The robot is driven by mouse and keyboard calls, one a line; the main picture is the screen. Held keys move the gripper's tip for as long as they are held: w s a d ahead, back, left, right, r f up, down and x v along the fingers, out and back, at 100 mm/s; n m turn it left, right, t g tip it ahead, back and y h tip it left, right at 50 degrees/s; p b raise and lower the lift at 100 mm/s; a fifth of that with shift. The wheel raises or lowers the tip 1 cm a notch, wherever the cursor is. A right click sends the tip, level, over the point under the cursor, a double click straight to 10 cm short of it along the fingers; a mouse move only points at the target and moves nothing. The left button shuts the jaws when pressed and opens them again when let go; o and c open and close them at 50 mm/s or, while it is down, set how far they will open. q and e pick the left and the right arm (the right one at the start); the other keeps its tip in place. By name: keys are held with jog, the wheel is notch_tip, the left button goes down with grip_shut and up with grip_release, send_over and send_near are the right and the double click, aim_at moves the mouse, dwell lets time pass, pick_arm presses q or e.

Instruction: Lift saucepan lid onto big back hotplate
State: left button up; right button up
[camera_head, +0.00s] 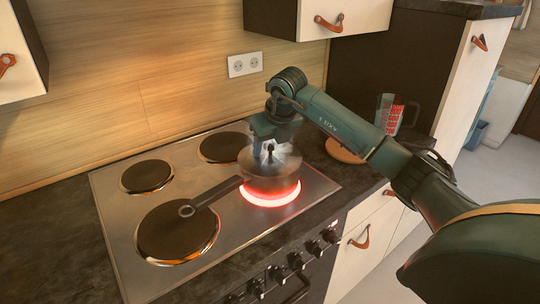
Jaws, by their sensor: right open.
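A metal saucepan (268,183) stands on the front right hotplate, which glows red (272,200). Its dark handle (215,192) points left, over the large front left hotplate. The saucepan lid (287,166) appears to lie on top of the pan, with a small dark knob near its middle. My right gripper (270,150) points down right over the lid, open, with its fingers around or just above the knob; I cannot tell whether they touch it. My left gripper is out of view.
The front left hotplate (178,238) is bare except for the handle above it. A measuring jug (388,112) and a round wooden board (343,150) are on the counter at right. A wall socket (245,64) is behind the stove; cupboards (325,18) hang above.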

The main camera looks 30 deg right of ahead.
jog(key=shift+c, duration=0.2)
jog(key=shift+r, duration=0.1)
jog(key=c, duration=1)
